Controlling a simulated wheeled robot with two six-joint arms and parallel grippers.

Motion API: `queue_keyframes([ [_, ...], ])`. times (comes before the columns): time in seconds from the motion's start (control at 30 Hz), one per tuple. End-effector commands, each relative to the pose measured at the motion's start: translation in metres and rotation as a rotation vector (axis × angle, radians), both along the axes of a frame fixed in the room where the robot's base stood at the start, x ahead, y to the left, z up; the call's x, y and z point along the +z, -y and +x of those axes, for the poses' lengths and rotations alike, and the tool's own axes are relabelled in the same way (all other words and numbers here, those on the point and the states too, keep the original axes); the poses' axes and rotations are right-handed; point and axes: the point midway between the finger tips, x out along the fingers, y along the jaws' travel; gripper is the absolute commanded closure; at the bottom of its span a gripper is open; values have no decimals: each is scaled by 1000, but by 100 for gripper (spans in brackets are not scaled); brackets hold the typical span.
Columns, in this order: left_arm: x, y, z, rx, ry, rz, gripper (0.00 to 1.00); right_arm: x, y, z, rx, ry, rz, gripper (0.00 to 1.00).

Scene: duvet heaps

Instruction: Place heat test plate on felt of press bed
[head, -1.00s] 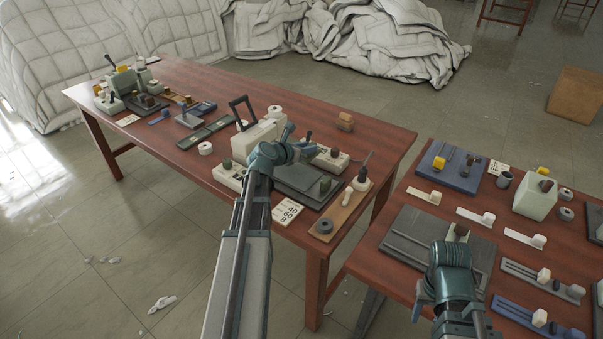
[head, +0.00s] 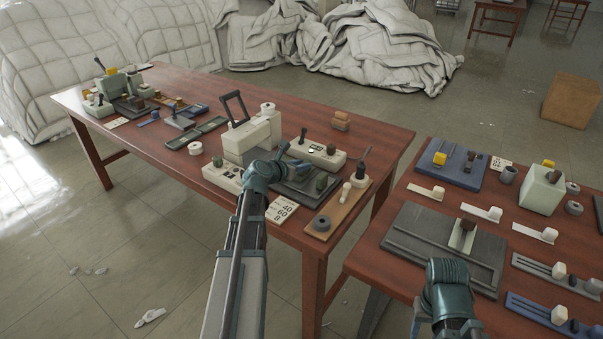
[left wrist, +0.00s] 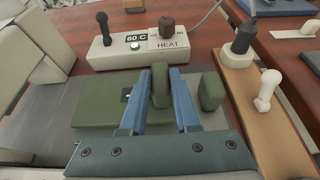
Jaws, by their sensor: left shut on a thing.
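My left gripper (left wrist: 160,100) has its two blue fingers on either side of an upright green grip block (left wrist: 160,82) and is shut on it. In the head view the left gripper (head: 292,167) is over the press bed (head: 305,190). In the left wrist view a green felt-like pad (left wrist: 98,98) lies below and left of the fingers. A second green block (left wrist: 211,92) stands just right of them. The fingers hide what is under the held block, so I cannot tell whether it touches the bed. My right gripper's fingers are hidden behind its wrist (head: 447,285).
A heat control box (left wrist: 150,46) stands behind the bed. The pale press body (head: 252,135) is to its left. A wooden board (head: 338,210) with a dark post and white peg lies right. A number card (head: 281,211) lies in front. A second table (head: 375,262) stands right.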

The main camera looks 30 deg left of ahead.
Motion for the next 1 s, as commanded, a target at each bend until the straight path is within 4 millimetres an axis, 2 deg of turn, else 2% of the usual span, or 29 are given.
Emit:
queue_keyframes([
  [0.03,-9,0,0,0,0,0,100,-9,0,0,0,0,0,50],
  [0.43,-11,0,0,0,0,0,100,-11,0,0,0,0,0,50],
  [0.47,-9,0,0,0,0,0,65,-9,0,0,0,0,0,50],
  [0.6,-9,0,0,0,0,0,41,-9,0,0,0,0,0,50],
  [0.97,-4,0,0,0,0,0,41,-4,0,0,0,0,0,50],
  [1.0,-2,0,-5,1,0,-1,41,-3,0,0,0,0,0,50],
])
